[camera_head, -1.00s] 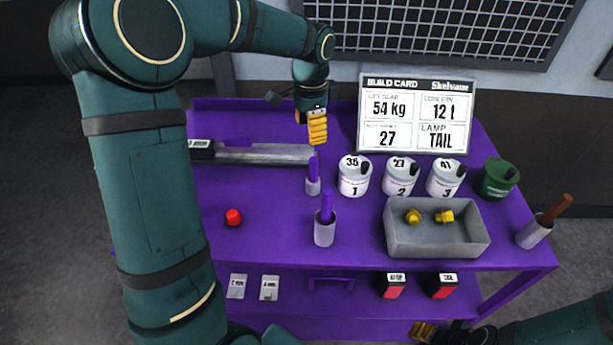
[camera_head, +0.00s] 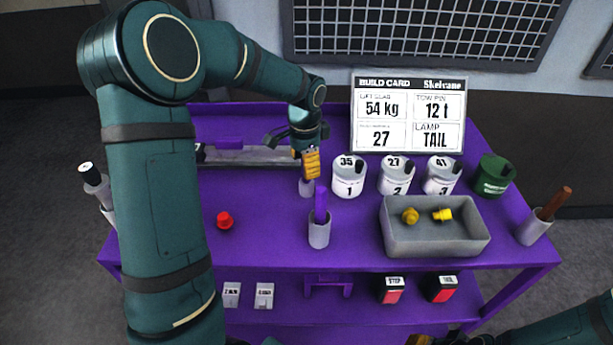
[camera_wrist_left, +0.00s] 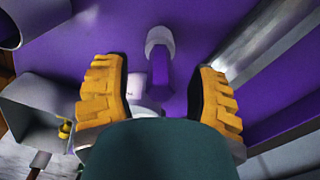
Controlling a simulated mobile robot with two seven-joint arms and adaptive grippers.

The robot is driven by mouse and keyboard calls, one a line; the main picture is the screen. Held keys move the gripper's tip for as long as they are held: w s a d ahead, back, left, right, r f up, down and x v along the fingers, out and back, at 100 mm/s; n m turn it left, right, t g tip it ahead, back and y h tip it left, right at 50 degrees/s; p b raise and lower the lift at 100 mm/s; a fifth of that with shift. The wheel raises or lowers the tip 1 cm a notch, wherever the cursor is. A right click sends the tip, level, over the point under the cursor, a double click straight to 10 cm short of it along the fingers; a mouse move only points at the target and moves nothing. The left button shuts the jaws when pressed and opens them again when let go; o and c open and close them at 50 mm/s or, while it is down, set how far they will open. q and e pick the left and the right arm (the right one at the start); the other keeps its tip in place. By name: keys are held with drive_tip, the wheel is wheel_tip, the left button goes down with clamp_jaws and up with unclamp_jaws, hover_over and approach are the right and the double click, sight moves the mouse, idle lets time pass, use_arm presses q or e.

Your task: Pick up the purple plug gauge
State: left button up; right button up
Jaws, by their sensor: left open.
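In the left wrist view, a purple handle (camera_wrist_left: 160,68) with a pale holder shows between the yellow fingers of my left gripper (camera_wrist_left: 160,100). The fingers are apart and no contact is visible. My right arm is at the lower right, and its gripper is mostly cut off at the bottom edge.
White canisters (camera_head: 349,178) and a grey tray (camera_head: 435,240) with yellow parts stand to the right. A green canister (camera_head: 493,176) and a brown-handled tool (camera_head: 554,203) are farther right. A metal rail (camera_head: 255,157) lies behind left. A red button (camera_head: 225,220) sits front left.

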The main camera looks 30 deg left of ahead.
use_arm(q)
drive_tip(key=f, duration=0.3)
drive_tip(key=f+b, duration=0.1)
drive_tip(key=shift+w+d+f, duration=0.15)
drive_tip(key=shift+w+f, duration=0.1)
drive_tip(key=shift+w, duration=0.05)
clamp_jaws()
